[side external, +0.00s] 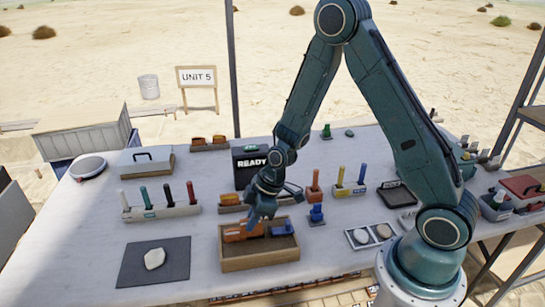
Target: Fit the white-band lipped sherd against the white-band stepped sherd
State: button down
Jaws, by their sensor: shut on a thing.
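My gripper (260,212) points down over the left half of a wooden tray (262,264) at the front middle of the table. It is shut on what looks like an orange piece (238,235) at the tray's left side. Its jaws hide part of this piece, and I cannot tell whether it touches the tray floor. A blue piece (283,229) is in the right part of the tray. White bands, a lip or a step are too small to make out, so I cannot tell which sherd is which.
A dark mat (130,275) with a pale stone-like piece (154,258) lies to the left. A rack of coloured-handled tools (160,211) stands behind it. A black READY box (251,166), an orange upright item (314,190) and a small blue item (317,215) stand near my gripper.

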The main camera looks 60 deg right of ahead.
jog(key=shift+f, duration=1.4)
jog(key=c, duration=1.5)
grip_release()
jog(key=shift+o, duration=0.2)
jog(key=shift+r, duration=0.1)
jog(key=v, duration=1.3)
jog(key=shift+r, duration=0.25)
jog(key=shift+s+d, duration=0.1)
jog(key=shift+s, duration=0.05)
